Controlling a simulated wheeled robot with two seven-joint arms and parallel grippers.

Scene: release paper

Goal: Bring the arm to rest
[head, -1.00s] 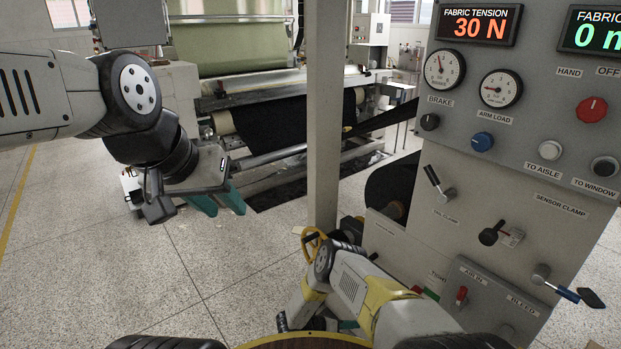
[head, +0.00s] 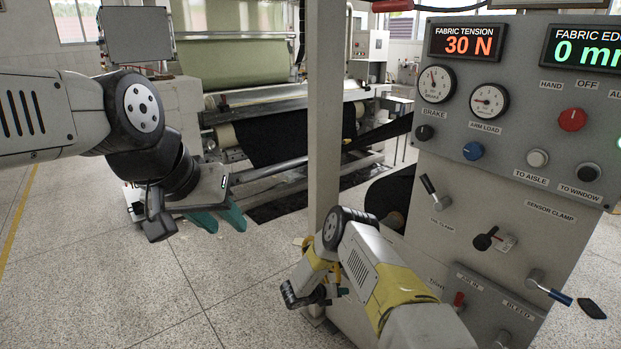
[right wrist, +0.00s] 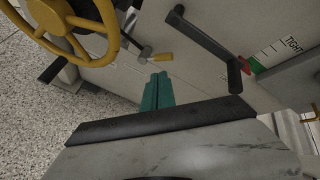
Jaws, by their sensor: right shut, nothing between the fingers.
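My left gripper (head: 220,224) hangs over open floor at the left of the head view, its two teal fingers apart with nothing between them. My right arm reaches down toward the foot of the grey control panel (head: 470,140). Its gripper is mostly hidden in the head view, with only a bit of teal showing. In the right wrist view my right gripper (right wrist: 158,97) has its teal fingers together and empty. I cannot tell the exact gap.
A yellow handwheel (right wrist: 70,28) is at upper left and a black bar handle (right wrist: 207,45) at right in the wrist view. A grey post (head: 324,120) stands beside the panel. A fabric machine (head: 230,60) is behind. The speckled floor (head: 110,280) at left is clear.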

